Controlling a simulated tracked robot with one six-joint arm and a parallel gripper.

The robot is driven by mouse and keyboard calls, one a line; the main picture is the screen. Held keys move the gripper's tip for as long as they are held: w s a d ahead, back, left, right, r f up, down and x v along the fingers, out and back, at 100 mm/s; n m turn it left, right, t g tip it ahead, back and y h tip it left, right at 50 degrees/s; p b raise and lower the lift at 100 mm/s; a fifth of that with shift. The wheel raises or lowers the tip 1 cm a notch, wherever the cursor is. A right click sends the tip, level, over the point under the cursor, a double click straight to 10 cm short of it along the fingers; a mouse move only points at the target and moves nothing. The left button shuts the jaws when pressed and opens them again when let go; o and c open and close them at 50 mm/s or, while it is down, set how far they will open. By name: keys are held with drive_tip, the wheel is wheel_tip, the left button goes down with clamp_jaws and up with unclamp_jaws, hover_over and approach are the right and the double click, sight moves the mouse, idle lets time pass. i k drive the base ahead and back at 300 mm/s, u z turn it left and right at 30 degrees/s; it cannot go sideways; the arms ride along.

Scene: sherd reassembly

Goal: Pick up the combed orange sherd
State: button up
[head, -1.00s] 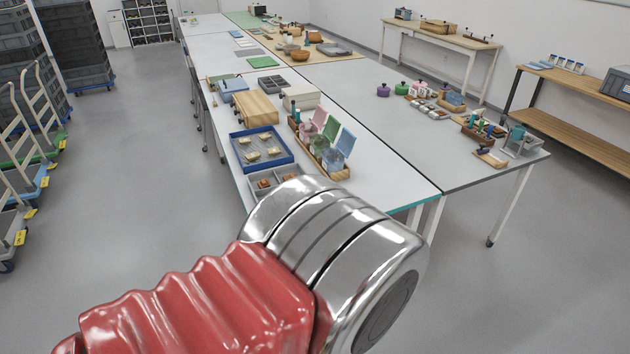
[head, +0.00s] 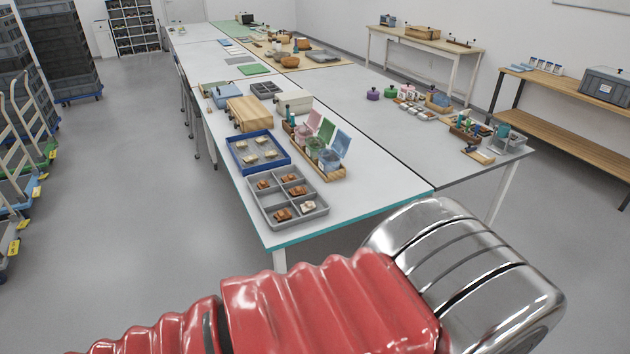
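Several small orange-brown sherds lie in a grey compartment tray (head: 268,216) at the near end of the table. One sherd (head: 263,185) is in the far left compartment, one (head: 297,190) in the right middle, and one (head: 283,214) in the near left compartment. A paler piece (head: 307,206) lies in the near right compartment. They are too small here to tell which one is combed. My red and chrome arm crosses the lower part of the view, to the right of and nearer than the tray. My gripper is not in view.
A blue tray (head: 235,161) with several pale sherds stands just behind the grey tray. A wooden rack (head: 333,174) with jars and coloured panels stands to its right. The white tabletop (head: 385,189) is clear right of the rack. Open floor (head: 150,230) lies left.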

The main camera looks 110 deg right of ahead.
sight(289, 177)
drive_tip(key=z, duration=0.75)
drive_tip(key=k, duration=1.5)
drive_tip(key=z, duration=1.6)
drive_tip(key=i, duration=0.4)
